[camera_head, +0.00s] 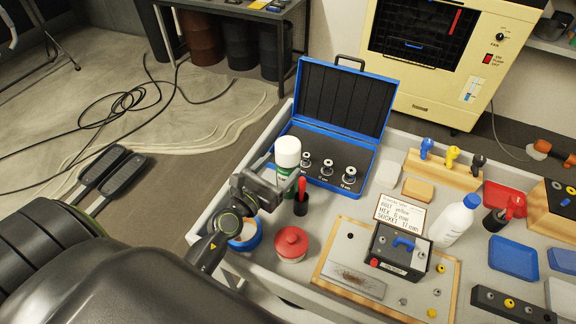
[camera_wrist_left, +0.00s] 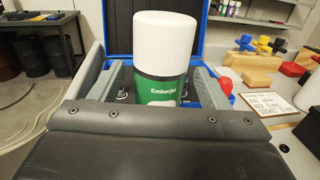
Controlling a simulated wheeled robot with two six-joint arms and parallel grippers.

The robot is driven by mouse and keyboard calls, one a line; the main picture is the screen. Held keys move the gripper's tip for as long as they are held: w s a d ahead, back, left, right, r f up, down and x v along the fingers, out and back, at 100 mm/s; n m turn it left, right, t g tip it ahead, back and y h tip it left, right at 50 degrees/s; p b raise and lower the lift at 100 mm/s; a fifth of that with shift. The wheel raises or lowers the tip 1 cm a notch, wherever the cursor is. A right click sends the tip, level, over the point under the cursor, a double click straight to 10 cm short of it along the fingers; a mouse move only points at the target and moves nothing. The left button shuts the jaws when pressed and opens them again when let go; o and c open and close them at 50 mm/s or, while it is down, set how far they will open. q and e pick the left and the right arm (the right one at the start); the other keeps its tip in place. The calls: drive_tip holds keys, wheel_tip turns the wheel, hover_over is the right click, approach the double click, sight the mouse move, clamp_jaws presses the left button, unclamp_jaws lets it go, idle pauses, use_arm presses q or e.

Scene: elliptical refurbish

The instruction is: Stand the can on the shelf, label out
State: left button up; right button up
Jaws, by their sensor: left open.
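The can (camera_head: 287,153) has a white cap and a green label, and it stands upright on the workbench in front of the open blue case. In the left wrist view the can (camera_wrist_left: 166,96) shows "Emberjet" on its label, facing the wrist camera. My left gripper (camera_head: 268,187) is open at the can, with a finger on each side of it. The can's lower part is hidden by the gripper. I cannot tell whether the fingers touch it. A shelf (camera_wrist_left: 262,21) with small bottles shows at the back right in the left wrist view. My right gripper is not in view.
The blue case (camera_head: 345,95) with sockets stands behind the can. A red-handled tool in a dark cup (camera_head: 301,200), a red-lidded jar (camera_head: 291,243) and a blue tape roll (camera_head: 247,237) crowd the near side. A white bottle (camera_head: 455,220) stands farther right.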

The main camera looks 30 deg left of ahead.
sight(292, 152)
use_arm(q)
drive_tip(key=w, duration=0.4)
drive_tip(key=w+p, duration=0.1)
drive_tip(key=w, duration=0.1)
drive_tip(key=shift+d+r, duration=0.2)
drive_tip(key=shift+d, duration=0.2)
drive_tip(key=c, duration=0.9)
drive_tip(key=shift+r, duration=0.1)
drive_tip(key=shift+c, duration=1.3)
drive_tip(key=shift+r, duration=0.1)
